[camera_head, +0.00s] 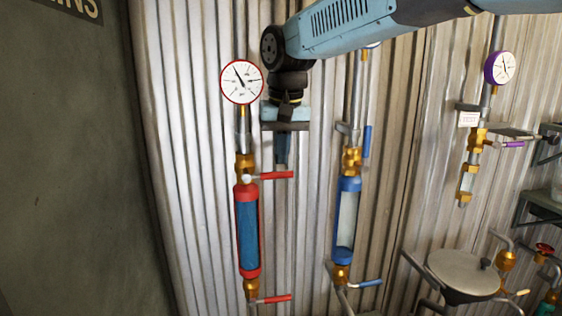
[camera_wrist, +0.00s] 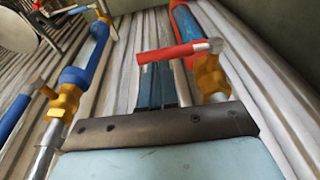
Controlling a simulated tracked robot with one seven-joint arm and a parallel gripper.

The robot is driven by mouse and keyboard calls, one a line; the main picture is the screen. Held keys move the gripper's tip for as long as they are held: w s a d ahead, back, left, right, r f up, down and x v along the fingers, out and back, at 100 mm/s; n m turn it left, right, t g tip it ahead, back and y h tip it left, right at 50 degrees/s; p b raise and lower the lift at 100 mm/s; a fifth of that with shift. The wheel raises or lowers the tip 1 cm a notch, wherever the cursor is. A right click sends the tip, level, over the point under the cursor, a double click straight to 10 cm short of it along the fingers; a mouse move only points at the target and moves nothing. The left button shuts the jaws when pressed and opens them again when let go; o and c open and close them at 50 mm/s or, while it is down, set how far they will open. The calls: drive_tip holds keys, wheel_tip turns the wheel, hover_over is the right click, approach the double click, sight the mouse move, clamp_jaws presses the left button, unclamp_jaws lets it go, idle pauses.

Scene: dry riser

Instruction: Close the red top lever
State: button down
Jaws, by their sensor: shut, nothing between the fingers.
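The red top lever (camera_head: 277,175) sticks out level to the right from the brass valve (camera_head: 245,165) above the red-and-blue cylinder (camera_head: 247,230). My gripper (camera_head: 282,160) points down just above the lever in the head view, its fingers shut and empty. In the wrist view, the red lever (camera_wrist: 170,53) crosses at the tips of my gripper (camera_wrist: 157,68), with its silver pivot end to the right by the brass valve (camera_wrist: 210,76). I cannot tell whether the fingertips touch the lever.
A red-rimmed gauge (camera_head: 241,82) sits above the valve, left of my wrist. A lower red lever (camera_head: 273,299) is level too. To the right, a blue cylinder (camera_head: 347,215) has an upright top blue lever (camera_head: 367,141). Corrugated wall (camera_head: 300,240) lies close behind.

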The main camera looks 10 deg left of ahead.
wheel_tip(320, 180, up, 10)
drive_tip(key=s, duration=0.2)
drive_tip(key=s+d+f+m+t, duration=0.1)
drive_tip(key=s+d+f, duration=0.15)
drive_tip(key=d, duration=0.65)
drive_tip(key=s+d+f+m+t, duration=0.1)
drive_tip(key=d+f, duration=0.2)
drive_tip(key=d, duration=0.6)
drive_tip(key=s+d+f+m+t+h, duration=0.1)
drive_tip(key=s+d+f, duration=1)
drive_tip(key=d+f, duration=0.2)
drive_tip(key=shift+d+m+t, duration=0.3)
drive_tip(key=shift+d+m, duration=0.1)
drive_tip(key=shift+d, duration=0.2)
